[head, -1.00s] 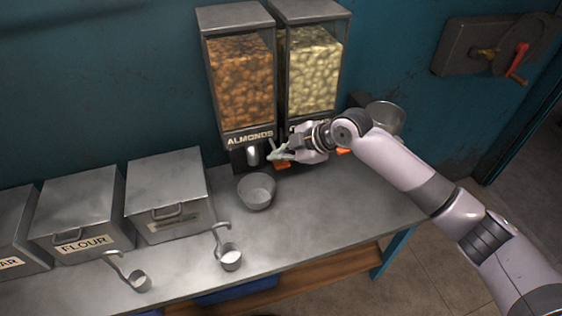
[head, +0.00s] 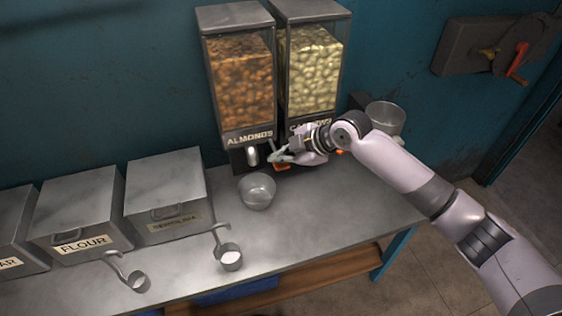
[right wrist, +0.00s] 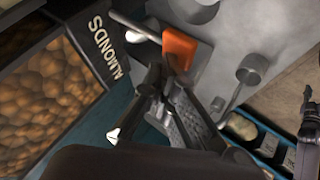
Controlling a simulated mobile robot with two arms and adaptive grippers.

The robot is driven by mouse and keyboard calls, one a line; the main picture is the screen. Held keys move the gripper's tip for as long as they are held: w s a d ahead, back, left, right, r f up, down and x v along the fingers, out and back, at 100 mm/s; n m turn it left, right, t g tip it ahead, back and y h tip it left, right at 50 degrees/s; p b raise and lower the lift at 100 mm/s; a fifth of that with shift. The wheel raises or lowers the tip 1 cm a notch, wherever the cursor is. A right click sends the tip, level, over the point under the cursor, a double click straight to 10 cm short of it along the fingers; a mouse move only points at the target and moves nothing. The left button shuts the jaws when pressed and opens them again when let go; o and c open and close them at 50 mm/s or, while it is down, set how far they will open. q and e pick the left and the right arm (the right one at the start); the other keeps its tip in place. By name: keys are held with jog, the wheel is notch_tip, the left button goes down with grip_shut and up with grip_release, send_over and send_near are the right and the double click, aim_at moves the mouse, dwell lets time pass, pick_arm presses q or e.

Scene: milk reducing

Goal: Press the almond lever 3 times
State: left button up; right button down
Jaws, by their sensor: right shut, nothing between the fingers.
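The almond dispenser (head: 240,90) stands against the wall, full of brown nuts, with its spout (head: 252,156) low at the front. An orange lever (head: 282,167) shows low beside it; the orange lever piece also shows in the right wrist view (right wrist: 180,48). My right gripper (head: 277,155) is shut and empty, right beside the spout and just above the lever. In the right wrist view its fingers (right wrist: 166,82) are close to the orange piece; I cannot tell whether they touch it. A metal bowl (head: 257,191) sits below the spout. My left gripper is out of view.
The cashew dispenser (head: 314,70) stands right of the almonds, partly behind my right arm. A metal pot (head: 386,117) is farther right. Lidded bins (head: 80,215) and two scoops (head: 230,257) are on the left. The counter's right front is clear.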

jog(key=shift+s+f+b, duration=0.1)
jog(key=shift+f+b, duration=0.35)
jog(key=shift+f, duration=0.6)
dwell(0.5)
jog(key=shift+r, duration=0.1)
jog(key=shift+r+p, duration=1.45)
jog(key=shift+r, duration=0.25)
jog(key=shift+r, duration=0.1)
notch_tip(320, 180, up, 5)
jog(key=p, duration=0.4)
dwell(1.2)
